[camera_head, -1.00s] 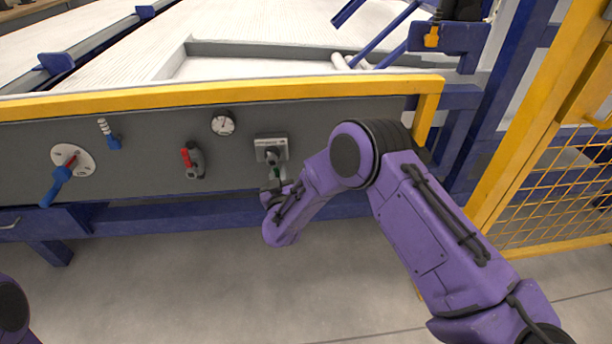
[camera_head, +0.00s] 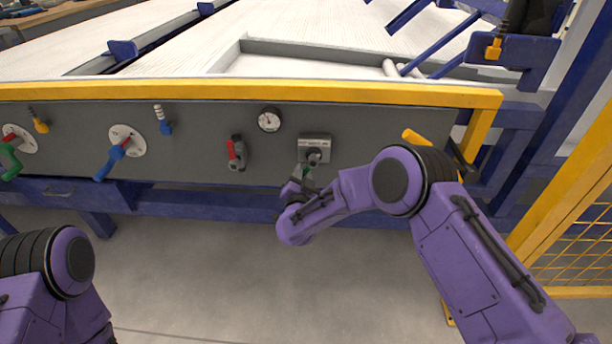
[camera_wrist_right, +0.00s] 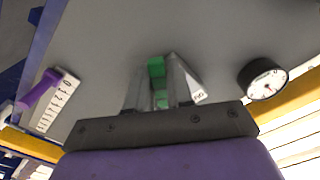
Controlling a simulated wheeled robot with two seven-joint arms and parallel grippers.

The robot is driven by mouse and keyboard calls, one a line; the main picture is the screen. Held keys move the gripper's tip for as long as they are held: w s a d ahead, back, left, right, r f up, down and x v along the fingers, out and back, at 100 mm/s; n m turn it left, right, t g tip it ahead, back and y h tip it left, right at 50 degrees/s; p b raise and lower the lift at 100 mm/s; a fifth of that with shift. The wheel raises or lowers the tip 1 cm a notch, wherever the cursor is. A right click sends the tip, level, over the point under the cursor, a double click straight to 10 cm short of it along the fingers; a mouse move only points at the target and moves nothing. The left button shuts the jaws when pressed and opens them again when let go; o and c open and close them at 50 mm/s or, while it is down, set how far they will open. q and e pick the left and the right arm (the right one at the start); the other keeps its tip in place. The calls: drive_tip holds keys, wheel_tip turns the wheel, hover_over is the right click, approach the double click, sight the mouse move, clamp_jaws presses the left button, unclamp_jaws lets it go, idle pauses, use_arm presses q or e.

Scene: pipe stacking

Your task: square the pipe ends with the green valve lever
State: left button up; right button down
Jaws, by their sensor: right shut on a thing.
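A green lever (camera_head: 306,171) hangs below a grey labelled plate (camera_head: 315,141) with a dark hub, on the grey panel. My right gripper (camera_head: 299,184) is at this lever, partly hidden by its own arm. In the right wrist view the green lever (camera_wrist_right: 157,68) stands between the two fingers of my right gripper (camera_wrist_right: 158,85), which is shut on it. Another green lever (camera_head: 10,160) sits on a round white plate at the far left of the panel. My left arm shows at the lower left, but its gripper is out of view.
The panel also carries a blue lever (camera_head: 111,160), a red-handled valve (camera_head: 237,153) and a gauge (camera_head: 269,119). A purple handle (camera_wrist_right: 39,90) beside a scale shows in the wrist view. A yellow rail (camera_head: 250,91) runs above the panel. The floor in front is clear.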

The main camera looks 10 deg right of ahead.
drive_tip(key=shift+w+a+r+m, duration=0.1)
drive_tip(key=shift+a+r+m, duration=0.15)
drive_tip(key=shift+m, duration=0.45)
drive_tip(key=c, duration=1.1)
unclamp_jaws()
drive_tip(key=p+v, duration=0.2)
drive_tip(key=v, duration=0.8)
drive_tip(key=shift+s, duration=0.25)
drive_tip(key=shift+a, duration=0.1)
